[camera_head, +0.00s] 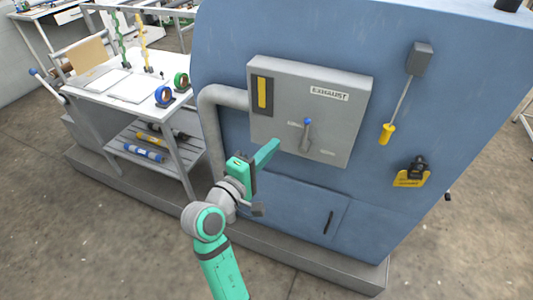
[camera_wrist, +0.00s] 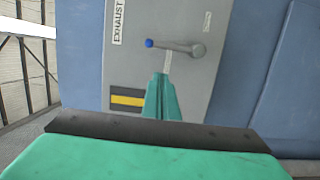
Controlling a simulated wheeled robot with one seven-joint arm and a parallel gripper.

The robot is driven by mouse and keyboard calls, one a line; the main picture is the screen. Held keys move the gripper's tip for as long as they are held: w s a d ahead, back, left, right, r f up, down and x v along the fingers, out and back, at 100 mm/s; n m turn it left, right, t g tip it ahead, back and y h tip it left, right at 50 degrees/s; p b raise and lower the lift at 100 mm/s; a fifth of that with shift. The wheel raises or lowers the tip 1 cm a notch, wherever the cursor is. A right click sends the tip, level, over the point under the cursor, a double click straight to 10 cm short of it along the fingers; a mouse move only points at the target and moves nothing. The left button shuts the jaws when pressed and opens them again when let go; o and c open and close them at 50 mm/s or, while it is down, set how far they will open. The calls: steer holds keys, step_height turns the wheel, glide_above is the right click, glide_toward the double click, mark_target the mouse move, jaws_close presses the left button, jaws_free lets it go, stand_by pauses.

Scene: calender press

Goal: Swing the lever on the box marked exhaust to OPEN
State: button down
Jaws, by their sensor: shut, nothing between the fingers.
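The grey box marked EXHAUST (camera_head: 353,90) is mounted on the blue machine; it also fills the middle of the wrist view (camera_wrist: 130,70), turned on its side. Its grey lever (camera_head: 306,136) has a blue knob and stands nearly upright above its pivot. In the wrist view the lever (camera_wrist: 178,46) points left. One small label lies left of the lever and another lower right; their words are too small to read. My gripper (camera_head: 272,147) is shut and empty, left of the lever and apart from it. Its fingertips show in the wrist view (camera_wrist: 161,80) below the lever.
A yellow strip in a dark slot (camera_head: 262,93) is at the box's upper left. A grey pipe (camera_head: 211,125) bends out on the left. A hanging yellow-handled switch (camera_head: 387,132) and a yellow tag (camera_head: 411,179) are to the right. A white worktable (camera_head: 140,112) stands left.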

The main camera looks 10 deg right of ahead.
mark_target(306, 134)
steer(key=w+d, duration=0.3)
steer(key=d, duration=0.4)
steer(key=shift+w+d, duration=0.25)
steer(key=shift+d, duration=0.1)
